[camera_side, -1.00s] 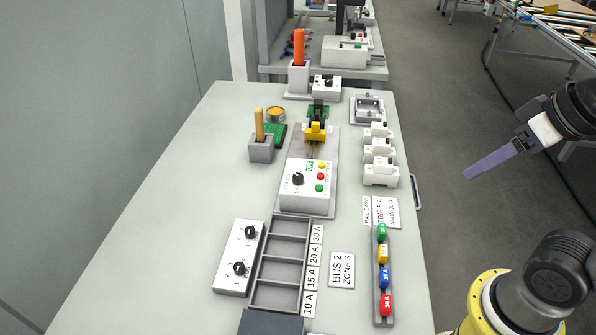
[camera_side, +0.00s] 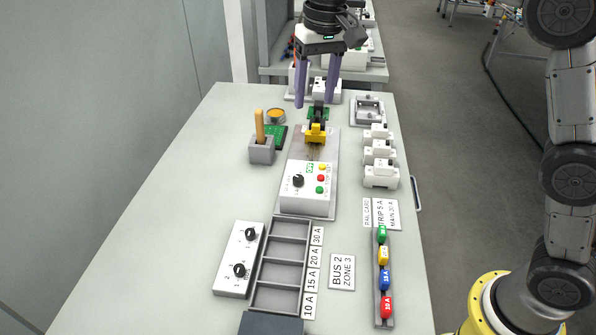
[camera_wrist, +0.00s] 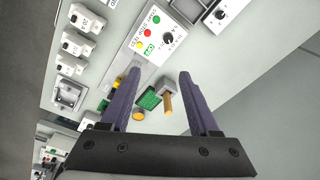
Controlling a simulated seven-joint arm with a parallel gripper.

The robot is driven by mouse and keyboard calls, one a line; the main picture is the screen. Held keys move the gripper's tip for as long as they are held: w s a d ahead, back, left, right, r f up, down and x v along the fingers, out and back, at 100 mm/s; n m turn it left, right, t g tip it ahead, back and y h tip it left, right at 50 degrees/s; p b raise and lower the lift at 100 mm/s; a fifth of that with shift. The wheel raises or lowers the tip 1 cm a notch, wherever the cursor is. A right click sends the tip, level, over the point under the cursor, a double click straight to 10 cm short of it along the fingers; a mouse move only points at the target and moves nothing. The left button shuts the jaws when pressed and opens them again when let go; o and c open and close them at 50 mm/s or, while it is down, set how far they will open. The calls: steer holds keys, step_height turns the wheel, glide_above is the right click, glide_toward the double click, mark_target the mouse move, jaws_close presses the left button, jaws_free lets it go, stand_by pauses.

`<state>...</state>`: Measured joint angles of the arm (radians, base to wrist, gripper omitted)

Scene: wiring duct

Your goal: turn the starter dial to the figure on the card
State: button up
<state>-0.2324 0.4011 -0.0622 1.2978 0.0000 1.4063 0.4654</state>
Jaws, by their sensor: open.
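The starter box (camera_side: 306,200) is white, on a grey plate mid-bench, with a black dial (camera_side: 298,180) and yellow, red and green buttons beside it. Its dial shows in the wrist view (camera_wrist: 168,39); its scale is too small to read. A card (camera_side: 381,213) right of the box seems to read "RAIL CARD", "TRIP 5 A", "MAIN 30 A". My gripper (camera_side: 314,104) has long purple fingers, open and empty, pointing down above the bench's far end, beyond the starter box. In the wrist view my gripper (camera_wrist: 159,73) has nothing between its fingertips.
A yellow clamp-like part (camera_side: 316,132) stands behind the starter box. A wooden-handled tool in a grey holder (camera_side: 262,151) is left. White modules (camera_side: 380,173) line the right. A two-dial box (camera_side: 239,258), divided tray (camera_side: 254,296) and coloured fuse strip (camera_side: 378,300) sit nearer. The bench's left is clear.

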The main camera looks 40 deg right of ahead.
steer(key=g, duration=0.1)
glide_toward(298, 177)
step_height(298, 177, down, 9)
steer(key=shift+w+a+r, duration=0.1)
steer(key=shift+w+r, duration=0.05)
stand_by(0.3)
jaws_close()
